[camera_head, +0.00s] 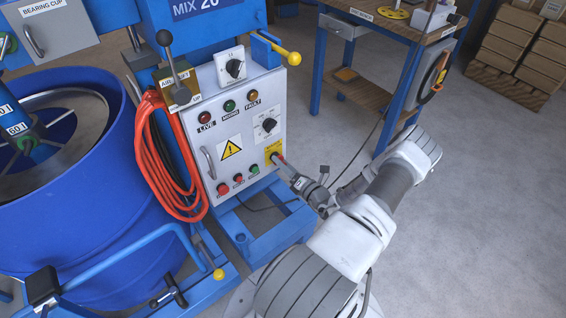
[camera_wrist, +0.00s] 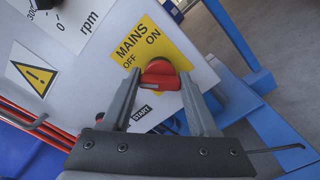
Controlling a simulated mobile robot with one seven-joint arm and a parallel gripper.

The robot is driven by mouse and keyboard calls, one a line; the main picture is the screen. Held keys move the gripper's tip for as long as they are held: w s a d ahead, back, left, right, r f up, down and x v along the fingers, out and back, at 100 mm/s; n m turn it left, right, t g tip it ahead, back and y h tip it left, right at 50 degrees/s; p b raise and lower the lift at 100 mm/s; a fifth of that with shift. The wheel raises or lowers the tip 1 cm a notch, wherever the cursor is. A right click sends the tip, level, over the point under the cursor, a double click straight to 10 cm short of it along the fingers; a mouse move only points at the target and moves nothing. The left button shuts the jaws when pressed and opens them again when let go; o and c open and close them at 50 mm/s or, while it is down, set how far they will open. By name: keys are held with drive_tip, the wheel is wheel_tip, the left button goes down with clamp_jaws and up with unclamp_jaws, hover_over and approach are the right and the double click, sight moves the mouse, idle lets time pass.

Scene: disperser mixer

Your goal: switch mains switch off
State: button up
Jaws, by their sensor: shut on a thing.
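The red mains switch knob (camera_wrist: 160,75) sits on a yellow plate (camera_wrist: 163,45) marked MAINS, OFF and ON. In the wrist view my gripper (camera_wrist: 160,84) has one finger on each side of the knob and is shut on it. I cannot tell for sure which mark the knob points to. In the head view the yellow plate (camera_head: 273,147) is at the lower right of the grey control panel (camera_head: 205,115). My gripper (camera_head: 281,160) reaches it from the right and hides part of the knob.
A row of push buttons (camera_head: 238,179) lies left of the switch, with a rotary dial (camera_head: 268,126) above it. An orange cable coil (camera_head: 165,155) hangs at the panel's left. A blue machine frame (camera_head: 265,220) stands below. Open floor (camera_head: 480,200) lies to the right.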

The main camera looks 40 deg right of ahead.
drive_tip(key=shift+n, duration=0.6)
drive_tip(key=o, duration=1.4)
drive_tip(key=s, duration=0.5)
drive_tip(key=s+a+p, duration=0.1)
drive_tip(key=s, duration=0.5)
drive_tip(key=s+a+p, duration=0.1)
drive_tip(key=s, duration=0.5)
drive_tip(key=shift+s, duration=0.15)
drive_tip(key=shift+r, duration=0.1)
